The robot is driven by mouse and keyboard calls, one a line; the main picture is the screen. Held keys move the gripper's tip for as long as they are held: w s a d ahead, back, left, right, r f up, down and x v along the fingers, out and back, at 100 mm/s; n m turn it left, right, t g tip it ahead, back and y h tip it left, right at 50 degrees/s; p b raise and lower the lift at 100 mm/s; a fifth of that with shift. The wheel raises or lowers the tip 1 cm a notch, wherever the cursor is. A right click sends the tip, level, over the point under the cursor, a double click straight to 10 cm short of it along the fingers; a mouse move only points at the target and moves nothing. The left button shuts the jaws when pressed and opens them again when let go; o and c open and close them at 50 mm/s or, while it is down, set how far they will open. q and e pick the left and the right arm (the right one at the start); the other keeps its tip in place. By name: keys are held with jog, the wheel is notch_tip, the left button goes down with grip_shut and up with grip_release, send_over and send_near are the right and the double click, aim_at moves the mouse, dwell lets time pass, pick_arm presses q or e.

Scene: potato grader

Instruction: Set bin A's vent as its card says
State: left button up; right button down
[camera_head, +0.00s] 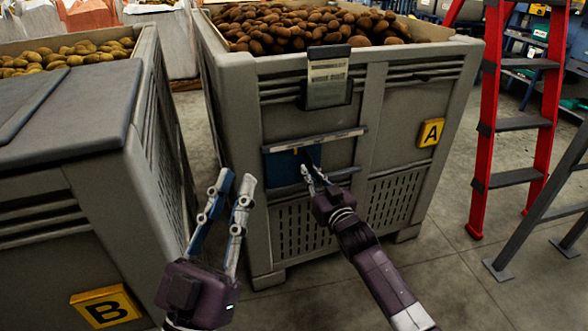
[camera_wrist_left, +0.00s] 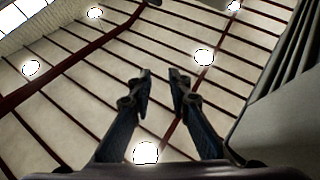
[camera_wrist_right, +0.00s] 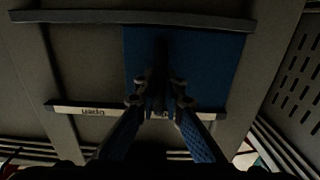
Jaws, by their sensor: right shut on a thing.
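Bin A (camera_head: 395,90) is a grey crate with a yellow "A" plate (camera_head: 431,132). Its card (camera_head: 327,72) sits in a dark holder at the top of the front; I cannot read its text here. Below is the vent, a blue slide (camera_head: 280,166) between two rails, also seen in the right wrist view (camera_wrist_right: 205,60). A pale label strip (camera_head: 320,139) runs along the upper rail; "Open" reads upside down on it in the right wrist view (camera_wrist_right: 92,111). My right gripper (camera_head: 312,176) is shut on the slide's handle, mostly hidden by the fingers. My left gripper (camera_head: 236,178) is open and empty.
Bin B (camera_head: 75,180), with a grey lid, stands at the left. A red ladder (camera_head: 487,120) and a grey metal frame (camera_head: 545,215) stand at the right. Potatoes (camera_head: 310,27) fill bin A. The floor between bin A and the ladder is clear.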

aim_at(320, 170)
jog(key=d, duration=0.1)
jog(key=w+d, duration=0.1)
jog(key=shift+w+d, duration=0.2)
jog(key=shift+d, duration=0.15)
jog(key=shift+w+d, duration=0.3)
jog(key=shift+d, duration=0.3)
jog(key=shift+w+d, duration=0.25)
jog(key=shift+d, duration=0.4)
jog(key=shift+w+d, duration=0.3)
jog(key=shift+d, duration=0.3)
pick_arm(q)
jog(key=shift+w+f, duration=0.15)
jog(key=shift+f, duration=0.1)
pick_arm(e)
jog(key=c, duration=1.4)
grip_release()
jog(key=shift+o, duration=0.2)
